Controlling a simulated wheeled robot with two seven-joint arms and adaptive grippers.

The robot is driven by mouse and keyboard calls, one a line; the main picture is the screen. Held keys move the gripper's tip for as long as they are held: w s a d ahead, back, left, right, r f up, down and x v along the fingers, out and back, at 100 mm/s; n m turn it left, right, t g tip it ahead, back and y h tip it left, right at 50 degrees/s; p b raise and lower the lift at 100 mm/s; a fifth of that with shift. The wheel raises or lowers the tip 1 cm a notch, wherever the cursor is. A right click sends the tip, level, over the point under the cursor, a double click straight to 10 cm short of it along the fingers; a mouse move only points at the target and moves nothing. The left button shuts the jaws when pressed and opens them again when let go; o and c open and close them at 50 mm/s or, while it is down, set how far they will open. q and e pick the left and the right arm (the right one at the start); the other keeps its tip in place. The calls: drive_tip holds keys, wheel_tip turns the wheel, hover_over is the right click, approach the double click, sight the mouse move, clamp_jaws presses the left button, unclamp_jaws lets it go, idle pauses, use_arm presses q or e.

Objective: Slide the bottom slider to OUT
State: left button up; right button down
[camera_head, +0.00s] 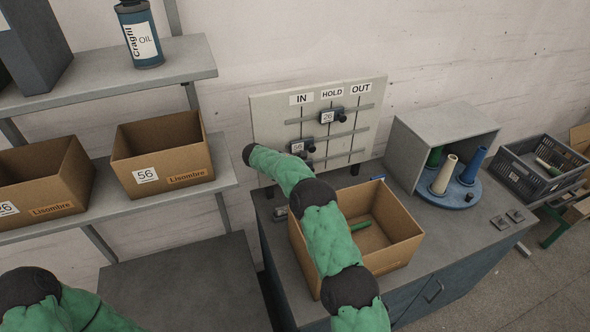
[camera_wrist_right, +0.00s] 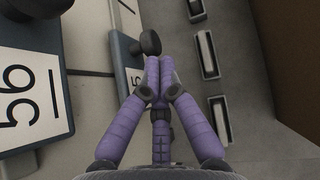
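The slider board (camera_head: 268,108) carries IN, HOLD and OUT labels. Its top slider, marked 26 (camera_head: 327,117), sits near HOLD. A slider marked 56 (camera_head: 298,147) sits near IN. The bottom slider is mostly or wholly hidden by my right arm in the head view. In the right wrist view, a large 56 plate (camera_wrist_right: 30,95) is at left. Beyond it is a smaller, partly covered plate (camera_wrist_right: 127,66) with a black knob (camera_wrist_right: 150,42). My right gripper (camera_wrist_right: 158,64) has its purple fingertips together beside this knob; contact is unclear. My left gripper is out of view.
An open cardboard box (camera_head: 405,222) stands on the bench before the board, under my right arm. A grey housing with cones (camera_head: 447,120) is to its right. Shelves with Lisombre boxes (camera_head: 160,155) stand left. The low dark surface (camera_head: 180,285) at lower left is clear.

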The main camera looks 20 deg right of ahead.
sight(313, 168)
drive_tip(key=shift+d+f, duration=0.15)
drive_tip(key=shift+d, duration=0.1)
drive_tip(key=d, duration=0.4)
drive_tip(key=shift+s+d, duration=0.15)
drive_tip(key=shift+d, duration=0.1)
